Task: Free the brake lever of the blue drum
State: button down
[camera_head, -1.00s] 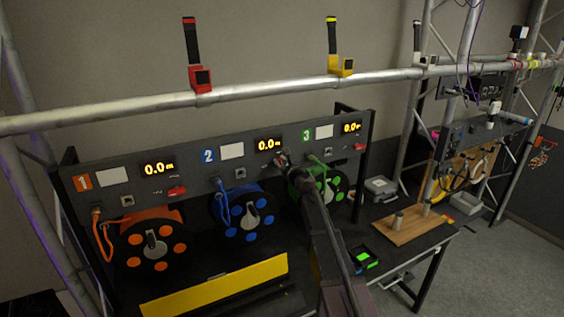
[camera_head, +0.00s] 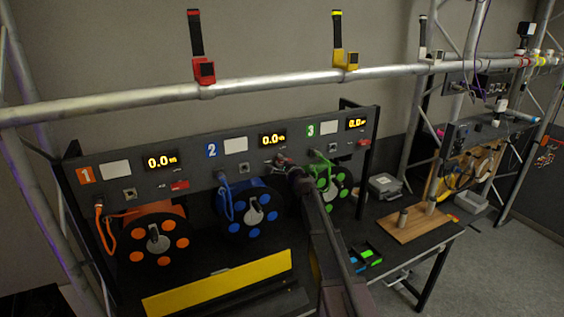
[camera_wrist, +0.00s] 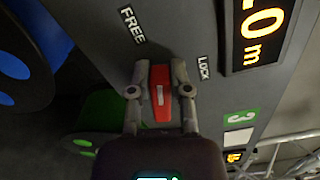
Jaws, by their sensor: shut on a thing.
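The blue drum (camera_head: 250,212) hangs below the section of the panel marked 2. Its red brake lever (camera_wrist: 161,95) sits on the grey panel between the words FREE and LOCK in the wrist view. My gripper (camera_wrist: 160,80) is shut on this lever, one finger on each side. The lever points roughly between the two words; I cannot tell an exact stop. In the head view my gripper (camera_head: 283,160) is at the panel, right of the blue drum, and covers the lever. A blue edge of the drum also shows in the wrist view (camera_wrist: 25,60).
The orange drum (camera_head: 155,240) is on the left, its red lever (camera_head: 180,185) above it. The green drum (camera_head: 340,188) is close to the right of my arm, with another red lever (camera_head: 363,143). A yellow bar (camera_head: 218,283) lies in front. A truss tube (camera_head: 240,85) runs above.

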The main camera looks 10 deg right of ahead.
jog(key=shift+f+n+b, duration=0.15)
jog(key=shift+f+n, duration=0.05)
jog(key=shift+n, duration=0.65)
jog(key=shift+f+n+b, duration=0.15)
jog(key=shift+f+n, duration=0.05)
jog(key=shift+n, duration=0.65)
jog(key=c, duration=0.6)
grip_release()
jog(key=shift+o, duration=0.2)
jog(key=shift+s, duration=0.15)
jog(key=v, duration=1.1)
jog(key=shift+s, duration=0.35)
